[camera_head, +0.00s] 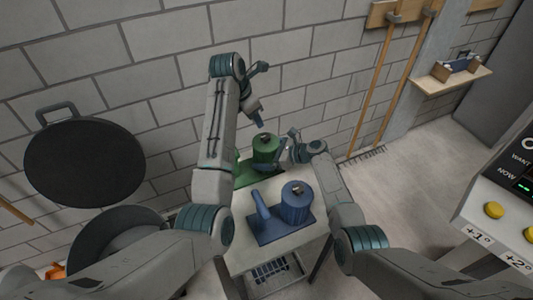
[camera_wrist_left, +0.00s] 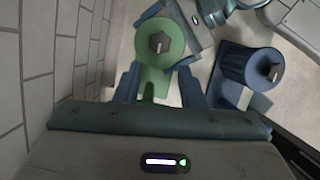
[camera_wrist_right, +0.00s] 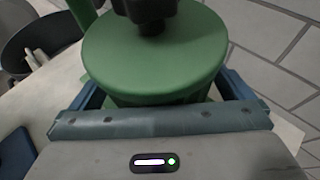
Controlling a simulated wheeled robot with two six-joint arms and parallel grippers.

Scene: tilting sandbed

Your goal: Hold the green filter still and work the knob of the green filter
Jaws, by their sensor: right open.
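The green filter (camera_head: 265,149) stands upright at the back of the small table on a green base, which also shows in the left wrist view (camera_wrist_left: 153,82). Its dark knob (camera_wrist_right: 150,14) sits on top of the round lid (camera_wrist_right: 155,55); in the left wrist view the knob (camera_wrist_left: 159,43) looks grey. My left gripper (camera_head: 260,121) is open and empty, above the filter, pointing down with its fingers apart. My right gripper (camera_head: 288,150) is at the filter's right side, open, with one finger on each side of the body (camera_wrist_right: 160,98). Whether the fingers touch it is unclear.
A blue filter (camera_head: 295,207) on a blue base stands in front on the same table (camera_head: 243,259). A dark bin (camera_head: 110,238) is at the left, by a wall with a hanging black lid (camera_head: 85,158). A control panel (camera_head: 495,225) is at the right.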

